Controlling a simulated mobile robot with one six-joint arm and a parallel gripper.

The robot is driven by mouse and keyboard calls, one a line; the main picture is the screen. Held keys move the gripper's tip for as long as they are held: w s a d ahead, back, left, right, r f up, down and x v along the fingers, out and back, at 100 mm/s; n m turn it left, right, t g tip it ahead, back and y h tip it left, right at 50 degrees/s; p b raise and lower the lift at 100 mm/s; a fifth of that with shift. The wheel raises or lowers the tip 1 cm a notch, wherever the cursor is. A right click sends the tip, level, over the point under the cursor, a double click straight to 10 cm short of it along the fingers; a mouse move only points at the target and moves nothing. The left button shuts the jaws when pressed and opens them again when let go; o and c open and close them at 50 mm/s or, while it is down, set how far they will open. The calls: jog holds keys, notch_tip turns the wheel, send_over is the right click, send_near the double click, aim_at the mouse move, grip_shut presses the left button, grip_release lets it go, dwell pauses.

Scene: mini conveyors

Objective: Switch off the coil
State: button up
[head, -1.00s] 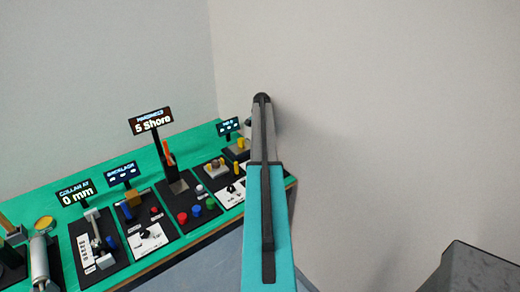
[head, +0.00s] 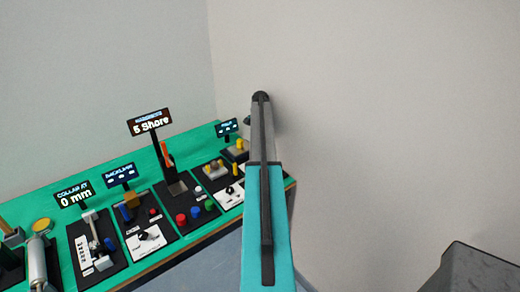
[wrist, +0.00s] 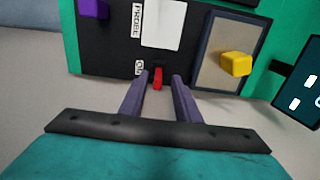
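In the wrist view, a small red switch lever (wrist: 157,78) sits at the near edge of a black panel (wrist: 108,45), beside a white label (wrist: 139,69) that seems to read ON. My gripper (wrist: 160,77) is open, with one finger on each side of the red lever. A gap shows between the lever and each finger; whether the tips touch the panel I cannot tell. No label naming a coil is readable. In the head view my arm covers the bench's far right end, and my gripper cannot be made out there.
In the wrist view, a yellow block (wrist: 236,64) on a tan plate, a purple knob (wrist: 93,8) and a dark display (wrist: 300,90) are close by. In the head view, the green bench (head: 100,172) carries several panels and a raised "5 Shore" display (head: 150,122).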

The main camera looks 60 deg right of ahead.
notch_tip(320, 180, up, 13)
jog(key=b, duration=0.4)
jog(key=shift+w, duration=0.2)
jog(key=shift+f, duration=0.15)
dwell(0.4)
